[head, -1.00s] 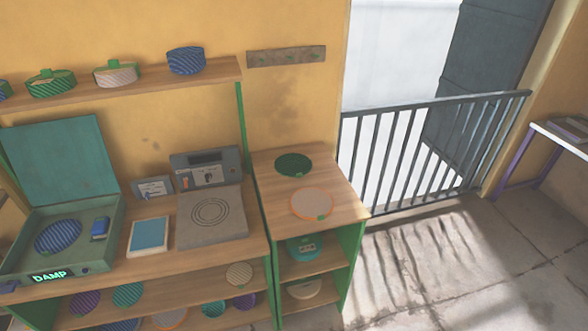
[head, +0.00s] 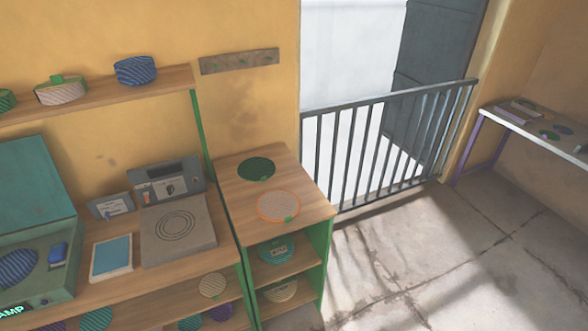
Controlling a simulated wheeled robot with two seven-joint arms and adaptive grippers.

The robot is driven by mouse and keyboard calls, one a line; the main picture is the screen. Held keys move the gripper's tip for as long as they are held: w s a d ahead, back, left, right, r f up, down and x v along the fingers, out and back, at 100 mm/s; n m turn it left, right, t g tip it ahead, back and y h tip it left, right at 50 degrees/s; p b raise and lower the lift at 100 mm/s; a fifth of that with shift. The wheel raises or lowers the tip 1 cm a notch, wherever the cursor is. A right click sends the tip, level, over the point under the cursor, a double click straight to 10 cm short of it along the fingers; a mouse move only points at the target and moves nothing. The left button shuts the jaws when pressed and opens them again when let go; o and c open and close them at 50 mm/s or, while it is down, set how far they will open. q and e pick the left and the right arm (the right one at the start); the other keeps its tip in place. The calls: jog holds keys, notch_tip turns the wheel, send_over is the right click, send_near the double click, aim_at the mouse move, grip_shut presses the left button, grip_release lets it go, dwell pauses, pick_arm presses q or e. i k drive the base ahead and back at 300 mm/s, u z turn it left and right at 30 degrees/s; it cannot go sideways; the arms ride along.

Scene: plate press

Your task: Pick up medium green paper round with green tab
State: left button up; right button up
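A dark green round (head: 256,168) lies flat at the back of the small wooden shelf unit's top (head: 240,194); I cannot make out a separate tab on it. In front of it lies a grey round with an orange rim (head: 278,204) and a green tab (head: 288,219) at its near edge. A green striped round (head: 96,319) lies on the lower shelf of the main bench, cut by the bottom edge. Which round is the medium green paper one is unclear from size. Neither of my grippers is in view.
A teal item (head: 276,249) sits below the unit's top. A railing (head: 385,150) stands behind. A white table (head: 530,128) holds small items. The floor at right is clear.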

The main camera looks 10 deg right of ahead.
aim_at(255, 168)
jog(key=z, duration=1.15)
jog(key=i, duration=1.8)
jog(key=u, duration=1.7)
